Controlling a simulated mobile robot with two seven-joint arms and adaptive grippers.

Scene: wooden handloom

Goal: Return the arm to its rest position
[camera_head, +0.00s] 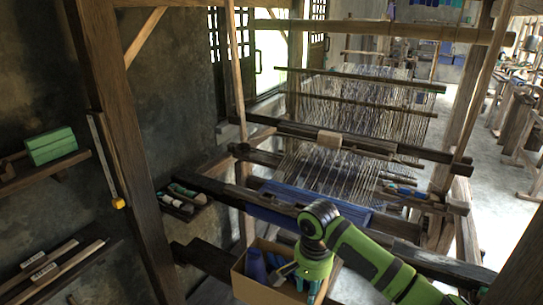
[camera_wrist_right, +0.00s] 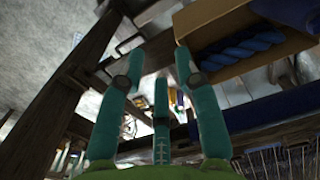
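My right arm (camera_head: 375,260), green and black, comes in from the lower right and bends down over the front of the loom. My right gripper (camera_head: 306,287) points down at the cardboard box (camera_head: 240,283); its fingers are partly hidden by its own body. In the right wrist view the teal fingers of this gripper (camera_wrist_right: 160,62) stand apart with nothing between them. The box also shows in that view (camera_wrist_right: 205,22), beside the fingertips at the upper right. I cannot tell whether the fingers are inside the box's rim. My left gripper is not in view.
The loom's threads (camera_head: 340,165) and dark beams (camera_head: 350,145) lie behind the arm. A blue cloth roll (camera_head: 315,200) crosses just behind the gripper. Blue yarn (camera_head: 256,265) is in the box. A thick post (camera_head: 125,150) stands at left, near a shelf with a green box (camera_head: 50,146).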

